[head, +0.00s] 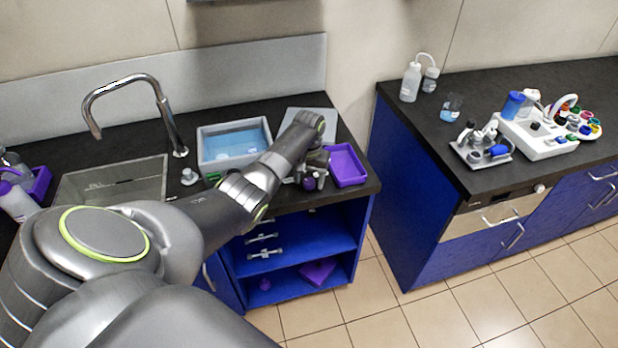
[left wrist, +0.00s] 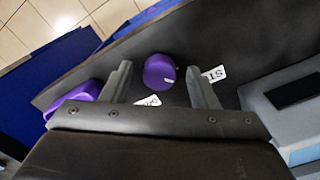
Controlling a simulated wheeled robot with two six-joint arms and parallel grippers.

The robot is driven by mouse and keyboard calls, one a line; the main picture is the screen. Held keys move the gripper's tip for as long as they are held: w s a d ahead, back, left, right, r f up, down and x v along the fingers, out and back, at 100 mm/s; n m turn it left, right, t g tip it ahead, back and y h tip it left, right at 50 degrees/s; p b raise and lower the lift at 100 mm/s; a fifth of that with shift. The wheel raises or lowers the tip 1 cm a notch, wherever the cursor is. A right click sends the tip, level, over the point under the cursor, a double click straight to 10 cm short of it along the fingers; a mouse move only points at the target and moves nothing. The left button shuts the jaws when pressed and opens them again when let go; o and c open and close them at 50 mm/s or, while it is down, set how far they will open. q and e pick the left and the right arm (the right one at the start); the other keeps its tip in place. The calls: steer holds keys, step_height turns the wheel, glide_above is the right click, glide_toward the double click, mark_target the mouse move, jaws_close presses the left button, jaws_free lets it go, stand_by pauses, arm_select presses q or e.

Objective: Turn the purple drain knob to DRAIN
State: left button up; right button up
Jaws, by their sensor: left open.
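The purple drain knob (left wrist: 158,68) is a round cap on the dark counter in the left wrist view, with a white pointer mark on its right side. A white label with the letters ST (left wrist: 215,74) lies to its right. A second, partly hidden white label (left wrist: 148,101) lies below it. My left gripper (left wrist: 157,76) is open, with one finger on each side of the knob and visible gaps between. In the head view my left gripper (head: 316,170) hangs over the counter by the purple knob (head: 309,184). My right gripper is out of view.
A grey basin with blue liquid (head: 232,164) stands left of the gripper, a purple tray (head: 345,165) to its right. A sink (head: 115,182) with a tall tap (head: 165,112) is farther left. Another counter (head: 440,125) with lab equipment stands across a floor gap.

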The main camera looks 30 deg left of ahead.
arm_select(q)
steer(key=shift+c, duration=0.4)
steer(key=c, duration=0.9)
steer(key=shift+m, duration=0.3)
steer(key=m+p, duration=0.1)
steer(key=m, duration=0.1)
steer(key=shift+r+m, duration=0.1)
steer(key=shift+m, duration=0.3)
steer(key=m+p, duration=0.1)
steer(key=m, duration=0.3)
steer(key=shift+w+a+m, duration=0.1)
steer(key=shift+m, duration=0.2)
steer(key=m+p, duration=0.1)
steer(key=m, duration=0.4)
steer(key=shift+w+m, duration=0.1)
steer(key=shift+m, duration=2.4)
